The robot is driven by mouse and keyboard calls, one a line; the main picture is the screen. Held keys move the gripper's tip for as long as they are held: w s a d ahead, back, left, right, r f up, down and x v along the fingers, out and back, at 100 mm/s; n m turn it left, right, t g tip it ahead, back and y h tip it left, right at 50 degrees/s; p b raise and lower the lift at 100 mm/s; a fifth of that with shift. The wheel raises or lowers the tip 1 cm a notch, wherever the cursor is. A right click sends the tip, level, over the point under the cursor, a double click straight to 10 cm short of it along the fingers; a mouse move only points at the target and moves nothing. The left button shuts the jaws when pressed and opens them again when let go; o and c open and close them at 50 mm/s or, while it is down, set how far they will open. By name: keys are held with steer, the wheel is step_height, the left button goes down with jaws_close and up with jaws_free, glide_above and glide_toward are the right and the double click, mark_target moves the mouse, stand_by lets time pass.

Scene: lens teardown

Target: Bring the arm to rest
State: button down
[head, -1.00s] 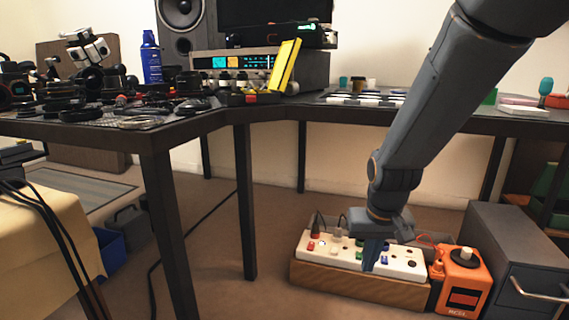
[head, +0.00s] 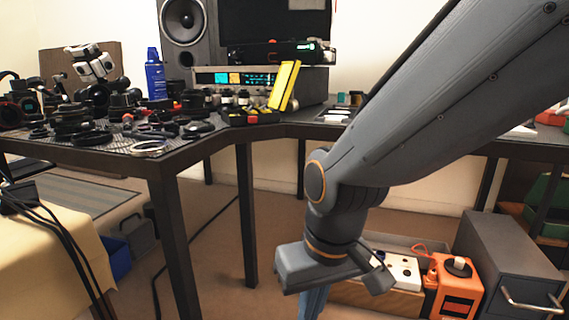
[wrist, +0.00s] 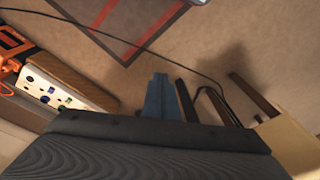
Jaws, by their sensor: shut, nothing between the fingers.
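My gripper (head: 313,303) hangs at the end of my arm in the lower middle of the head view, below the table top. Its blue fingers point down and run past the bottom edge of that view. In the wrist view the blue fingers (wrist: 161,97) are together with nothing between them. The floor lies beyond them. My arm crosses the right half of the head view and hides part of the table and of the power strip.
The table (head: 190,154) holds lens parts. A cream-covered surface (head: 62,243) is at left. Open floor lies between.

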steer(key=s+a+r+n+g+p, duration=0.1)
steer(key=s+a+r+n+p, duration=0.15)
steer(key=s+a+r, duration=0.45)
steer(key=d+r+m+p, duration=0.3)
steer(key=d+r+p, duration=0.8)
steer(key=p, duration=0.8)
steer(key=s+d+r+m+h+p, duration=0.1)
steer(key=d+r+m+p, duration=0.2)
steer(key=d+r+p, duration=0.8)
step_height(320, 180, up, 6)
steer(key=p, duration=0.8)
steer(key=shift+s+d+m, duration=0.2)
steer(key=shift+s+m, duration=0.05)
steer(key=shift+m, duration=0.1)
